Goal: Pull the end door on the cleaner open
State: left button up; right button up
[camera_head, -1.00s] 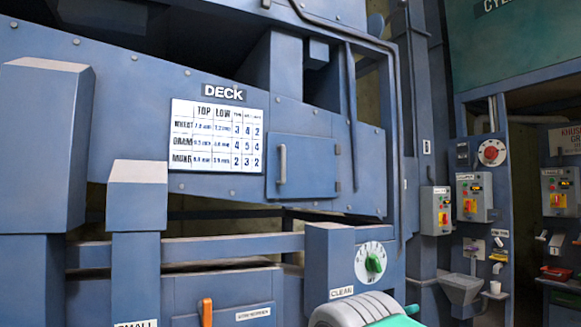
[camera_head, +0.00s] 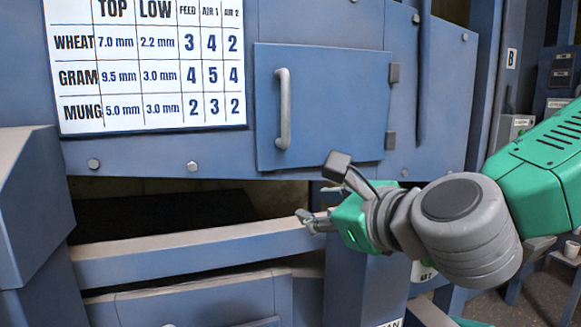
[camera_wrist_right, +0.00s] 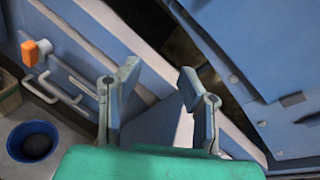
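The end door (camera_head: 335,105) is a blue square panel on the side of the blue cleaner, to the right of the white settings chart. It is shut, with a grey vertical bar handle (camera_head: 283,108) near its left edge and hinges on its right edge. My right gripper (camera_head: 304,220) is below the door, near the horizontal blue beam, apart from the handle. In the right wrist view its two fingers (camera_wrist_right: 159,72) are spread with nothing between them. The handle cannot be made out clearly in that view. My left gripper is not in view.
A blue beam (camera_head: 195,250) runs below the door, with a dark gap above it. A blue post stands at the left. The wrist view shows an orange latch (camera_wrist_right: 36,51), a bar handle, and a blue round container (camera_wrist_right: 33,141). Space directly before the door is clear.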

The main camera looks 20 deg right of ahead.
jog(key=s+r+m+t+p, duration=0.1)
jog(key=s+r+m, duration=0.15)
jog(key=r, duration=0.45)
jog(key=s+r+m+t+p, duration=0.1)
jog(key=r+m+t, duration=0.15)
jog(key=r, duration=0.45)
jog(key=p, duration=0.7)
send_near(287, 106)
jog(key=d+x, duration=0.1)
jog(key=x, duration=0.2)
jog(key=shift+g, duration=0.35)
jog(key=x, duration=0.3)
jog(key=a+p+x, duration=0.1)
jog(key=x, duration=0.2)
jog(key=shift+w+a+r, duration=0.2)
jog(key=shift+w, duration=0.05)
jog(key=shift+w+d, duration=0.3)
jog(key=shift+w, duration=0.25)
jog(key=shift+w+d+f, duration=0.1)
jog(key=shift+w+d, duration=0.05)
jog(key=shift+d, duration=0.1)
jog(key=shift+a, duration=0.35)
jog(key=c, duration=0.6)
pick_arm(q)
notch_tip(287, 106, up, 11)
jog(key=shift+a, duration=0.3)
pick_arm(e)
jog(key=shift+a, duration=0.1)
grip_shut()
